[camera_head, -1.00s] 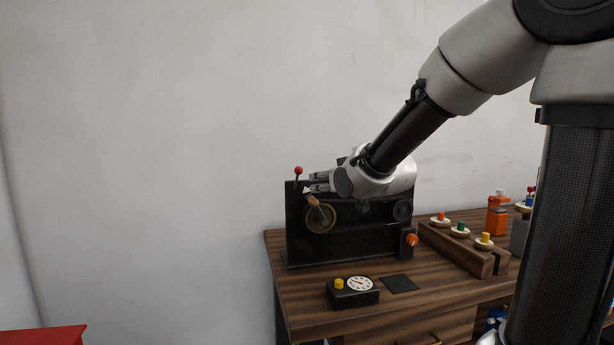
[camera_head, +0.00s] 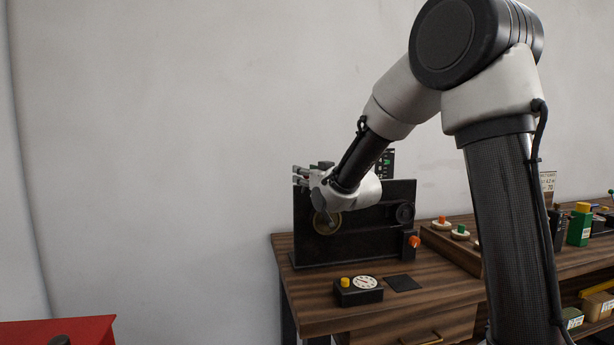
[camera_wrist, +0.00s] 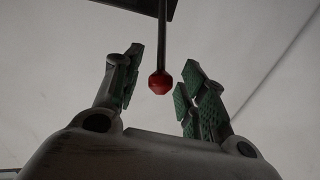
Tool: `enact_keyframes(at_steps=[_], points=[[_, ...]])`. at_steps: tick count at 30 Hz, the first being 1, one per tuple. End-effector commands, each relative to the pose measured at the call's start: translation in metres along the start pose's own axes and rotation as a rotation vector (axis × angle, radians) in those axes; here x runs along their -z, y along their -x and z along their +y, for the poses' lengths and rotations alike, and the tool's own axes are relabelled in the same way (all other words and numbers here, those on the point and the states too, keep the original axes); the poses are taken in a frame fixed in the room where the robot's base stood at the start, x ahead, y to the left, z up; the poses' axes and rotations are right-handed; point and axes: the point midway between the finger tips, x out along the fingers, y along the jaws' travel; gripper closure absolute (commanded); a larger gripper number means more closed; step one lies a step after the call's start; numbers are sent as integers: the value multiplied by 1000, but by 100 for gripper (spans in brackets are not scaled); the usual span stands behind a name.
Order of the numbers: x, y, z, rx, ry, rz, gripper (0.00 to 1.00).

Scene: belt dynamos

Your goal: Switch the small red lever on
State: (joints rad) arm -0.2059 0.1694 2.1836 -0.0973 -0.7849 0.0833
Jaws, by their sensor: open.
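The small red lever shows in the wrist view as a red ball knob (camera_wrist: 160,83) on a thin dark rod. The knob sits between the two fingers of my gripper (camera_wrist: 162,72), with a visible gap on both sides. My gripper is open and holds nothing. In the head view my gripper (camera_head: 300,176) points left at the top left corner of the black machine panel (camera_head: 355,240). There the fingers and wrist mostly hide the lever. Which way the lever leans is hard to tell.
A brass wheel (camera_head: 327,224) on the panel sits just below my wrist. An orange knob (camera_head: 414,241) is at the panel's right. A black box with a yellow button and dial (camera_head: 358,291) stands in front on the wooden bench (camera_head: 320,318). The space left of the panel is clear.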

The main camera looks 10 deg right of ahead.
Motion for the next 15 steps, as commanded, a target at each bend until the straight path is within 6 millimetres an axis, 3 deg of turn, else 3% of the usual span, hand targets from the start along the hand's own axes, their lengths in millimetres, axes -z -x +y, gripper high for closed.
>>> enact_keyframes(at_steps=[5, 12, 15], points=[[0, 0, 0, 0, 0, 0, 58], [0, 0, 0, 0, 0, 0, 98], [0, 0, 0, 0, 0, 0, 100]])
